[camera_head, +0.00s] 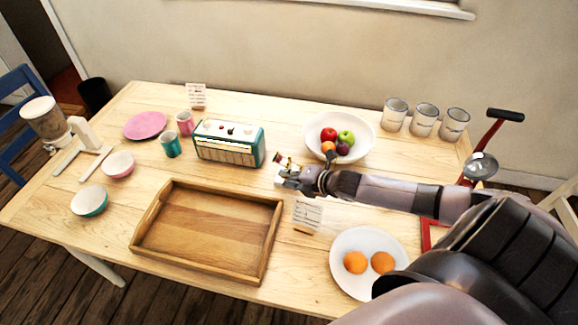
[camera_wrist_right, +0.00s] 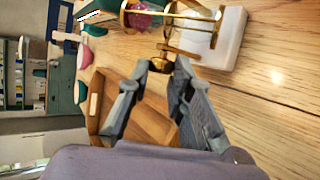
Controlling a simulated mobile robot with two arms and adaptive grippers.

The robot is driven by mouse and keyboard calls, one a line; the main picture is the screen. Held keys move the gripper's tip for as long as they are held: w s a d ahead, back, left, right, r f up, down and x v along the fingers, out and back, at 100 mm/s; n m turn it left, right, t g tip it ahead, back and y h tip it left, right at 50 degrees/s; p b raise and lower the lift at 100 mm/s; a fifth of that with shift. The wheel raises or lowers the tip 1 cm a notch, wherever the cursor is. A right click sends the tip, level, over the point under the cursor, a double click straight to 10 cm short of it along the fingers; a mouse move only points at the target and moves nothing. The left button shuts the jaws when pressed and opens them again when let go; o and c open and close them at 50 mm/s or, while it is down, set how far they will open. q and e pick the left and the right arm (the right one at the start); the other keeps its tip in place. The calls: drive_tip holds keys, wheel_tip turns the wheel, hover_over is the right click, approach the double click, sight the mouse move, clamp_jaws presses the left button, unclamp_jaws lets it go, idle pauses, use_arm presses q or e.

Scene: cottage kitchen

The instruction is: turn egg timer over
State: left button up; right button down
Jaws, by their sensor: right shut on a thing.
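The egg timer (camera_head: 284,160) is a small gold frame with a white block, near the middle of the table between the radio and the fruit bowl. In the right wrist view the egg timer (camera_wrist_right: 190,38) shows gold bars, glass, and pinkish-purple sand in one bulb, beside the white block (camera_wrist_right: 229,40). My right gripper (camera_head: 290,178) reaches in from the right. In the wrist view its fingertips (camera_wrist_right: 162,66) are closed on the small gold fitting at the timer's near side. The fingers partly hide the timer in the head view. My left gripper is not in view.
A wooden tray (camera_head: 146,238) lies in front and a teal radio (camera_head: 228,153) stands left. A white fruit bowl (camera_head: 357,150) is close behind my right arm. A plate (camera_head: 345,282) with oranges and a small card (camera_head: 307,215) lie in front of the arm.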

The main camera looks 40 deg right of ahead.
drive_tip(key=c, duration=1.4)
unclamp_jaws()
drive_tip(key=shift+c, duration=0.2)
drive_tip(key=v, duration=1.2)
